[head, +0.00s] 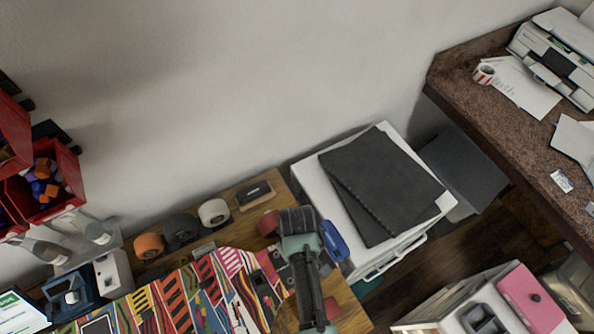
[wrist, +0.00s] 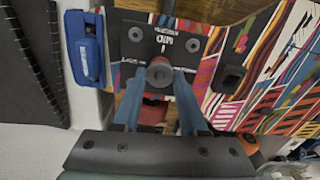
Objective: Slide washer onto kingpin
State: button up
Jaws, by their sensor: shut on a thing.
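The skateboard deck (wrist: 290,60) has a colourful striped underside. It lies on the wooden bench in the head view (head: 170,300). A black truck baseplate (wrist: 135,52) with bolts is fixed on the deck in the wrist view. My gripper (wrist: 159,80) has blue fingers shut on a small round grey washer (wrist: 152,74) over the near part of the baseplate. A reddish round centre shows in the washer. I cannot tell whether the washer is around the kingpin, as the kingpin is not clearly visible. In the head view my arm hides the fingertips and washer.
A blue tool (head: 334,240) lies right of my arm. An orange wheel (head: 148,245), a dark wheel (head: 180,230) and a white wheel (head: 214,212) stand behind the deck. A white cabinet (head: 315,185) with black sheets (head: 380,185) adjoins the bench's right.

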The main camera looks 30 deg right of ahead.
dwell(0.4)
jog(key=shift+f, duration=0.3)
jog(key=shift+f, duration=0.15)
dwell(1.6)
jog(key=o, duration=1.2)
jog(key=shift+c, duration=1)
